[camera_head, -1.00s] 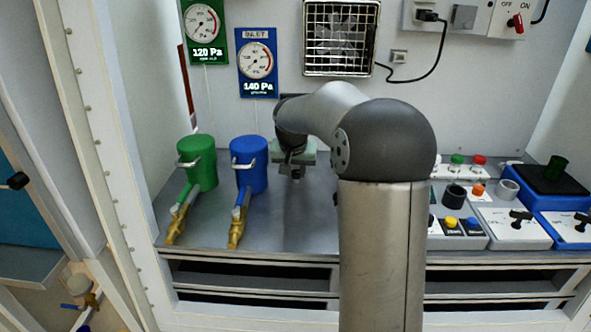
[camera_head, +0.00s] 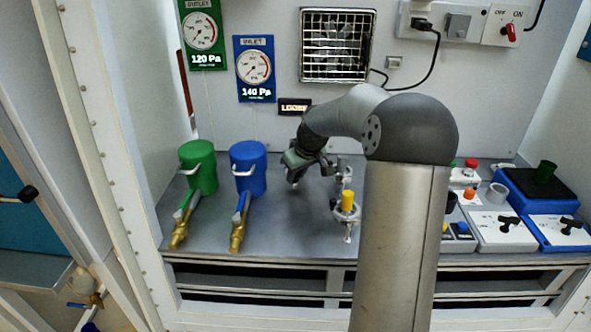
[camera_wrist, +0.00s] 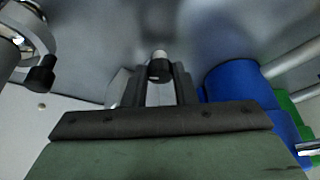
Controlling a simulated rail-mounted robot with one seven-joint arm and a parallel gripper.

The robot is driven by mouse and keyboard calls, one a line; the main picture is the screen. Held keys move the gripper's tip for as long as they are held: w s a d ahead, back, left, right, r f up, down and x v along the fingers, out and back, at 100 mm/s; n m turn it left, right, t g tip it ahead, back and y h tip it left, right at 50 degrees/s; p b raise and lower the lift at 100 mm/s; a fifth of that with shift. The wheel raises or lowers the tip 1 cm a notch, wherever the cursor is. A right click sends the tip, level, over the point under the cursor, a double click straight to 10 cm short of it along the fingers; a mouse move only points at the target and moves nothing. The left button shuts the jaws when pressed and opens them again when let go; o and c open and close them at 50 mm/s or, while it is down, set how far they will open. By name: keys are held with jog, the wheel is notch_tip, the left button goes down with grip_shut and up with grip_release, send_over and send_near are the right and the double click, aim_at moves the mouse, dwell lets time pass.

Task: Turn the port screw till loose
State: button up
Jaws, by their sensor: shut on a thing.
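My gripper (camera_head: 294,180) points down over the grey bench, right of the blue canister. In the wrist view its fingers (camera_wrist: 160,85) are shut on a small dark piece with a pale metal end (camera_wrist: 159,68). I cannot tell whether this piece is the port screw. A clamp-like metal fitting with a yellow top (camera_head: 347,201) stands on the bench right of my gripper. A similar metal fitting (camera_head: 344,170) is behind it, partly hidden. A metal ring with a black knob (camera_wrist: 40,76) shows at the left of the wrist view.
A small lit sign (camera_head: 295,107) on the back wall is hard to read. Blue (camera_head: 247,166) and green (camera_head: 199,167) canisters with brass valves stand at left. Control boxes (camera_head: 507,229) fill the right. Bare bench lies in front of my gripper.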

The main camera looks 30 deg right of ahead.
jog(key=n, duration=0.1)
jog(key=n+y+p, duration=0.1)
jog(key=n, duration=0.2)
jog(key=shift+w+d+r+n+g+y, duration=0.15)
jog(key=shift+w+d+n+g+y, duration=0.05)
jog(key=shift+d+n+g+y, duration=0.1)
jog(key=n+p, duration=0.1)
jog(key=n, duration=0.1)
jog(key=n+g+y+p, duration=0.1)
jog(key=n, duration=0.2)
jog(key=shift+w+d+g, duration=0.15)
jog(key=shift+w+g, duration=0.05)
jog(key=shift+g, duration=0.1)
jog(key=shift+n, duration=0.3)
jog(key=o, duration=1)
jog(key=v, duration=1.7)
jog(key=shift+d, duration=0.35)
